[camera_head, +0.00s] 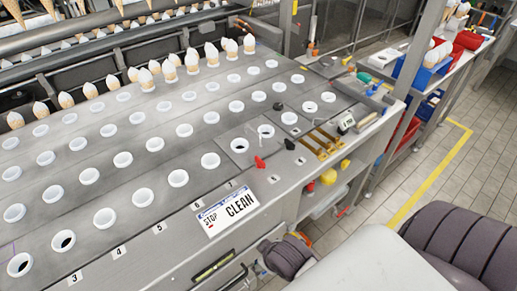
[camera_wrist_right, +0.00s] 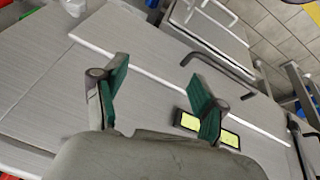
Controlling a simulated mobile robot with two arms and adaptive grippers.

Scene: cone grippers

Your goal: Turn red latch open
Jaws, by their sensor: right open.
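The red latch (camera_head: 260,162) is a small red tab on the steel conveyor top, beside a white-ringed hole near the front right edge. It lies right of and above the CLEAN sign (camera_head: 229,208). My right gripper (camera_wrist_right: 160,88) shows in the right wrist view with two green-padded fingers spread wide and nothing between them. I cannot make out the red latch in that view. In the head view the right gripper's fingers are not visible, and part of my dark ribbed arm is at the lower right. My left gripper is in neither view.
Black knobs (camera_head: 289,144) sit near the red latch, and brass rails (camera_head: 322,143) lie to its right. Rows of white cup holders fill the top, with cones behind. A blue bin (camera_head: 410,72) stands at the right. Past the yellow floor line (camera_head: 430,175), the tiled floor is clear.

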